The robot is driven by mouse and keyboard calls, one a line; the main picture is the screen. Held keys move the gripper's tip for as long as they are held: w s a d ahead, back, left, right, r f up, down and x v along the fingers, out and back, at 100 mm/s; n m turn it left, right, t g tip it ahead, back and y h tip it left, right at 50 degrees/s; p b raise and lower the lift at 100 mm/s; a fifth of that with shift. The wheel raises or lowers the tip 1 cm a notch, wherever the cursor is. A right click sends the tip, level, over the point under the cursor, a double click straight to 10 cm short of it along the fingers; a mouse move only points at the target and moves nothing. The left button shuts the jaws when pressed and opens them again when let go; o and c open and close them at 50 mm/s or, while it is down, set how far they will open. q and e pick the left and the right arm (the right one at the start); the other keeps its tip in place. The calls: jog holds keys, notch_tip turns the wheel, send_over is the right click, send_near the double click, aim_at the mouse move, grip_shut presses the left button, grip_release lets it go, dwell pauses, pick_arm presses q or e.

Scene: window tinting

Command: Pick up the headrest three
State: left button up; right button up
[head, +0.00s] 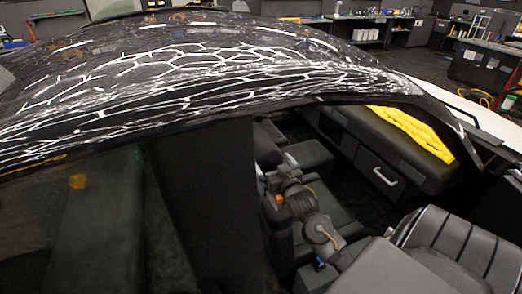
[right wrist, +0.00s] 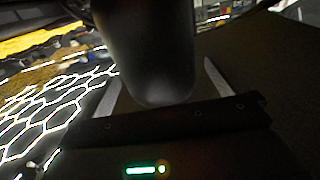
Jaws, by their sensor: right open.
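A dark, smooth, rounded headrest (right wrist: 150,50) fills the upper middle of the right wrist view. I cannot tell from its look whether it is headrest three. My right gripper (right wrist: 162,88) is open, with one pale finger on each side of the headrest's rounded end. I cannot tell whether the fingers touch it. In the head view my right arm reaches into the car among the dark seats, and my right gripper (head: 274,182) is small and partly lost against them. My left gripper is not in view.
The car's glossy black roof (head: 200,80) and its window frame lie above the arm. A grey ribbed seat (head: 465,240) is at the right. Workbenches stand farther back.

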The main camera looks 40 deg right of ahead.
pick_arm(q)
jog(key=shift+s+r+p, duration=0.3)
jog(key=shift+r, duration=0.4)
pick_arm(e)
jog(key=x, duration=0.3)
jog(key=shift+c, duration=0.3)
jog(key=shift+w+d+r, duration=0.1)
jog(key=c, duration=1.3)
jog(key=shift+c, duration=0.2)
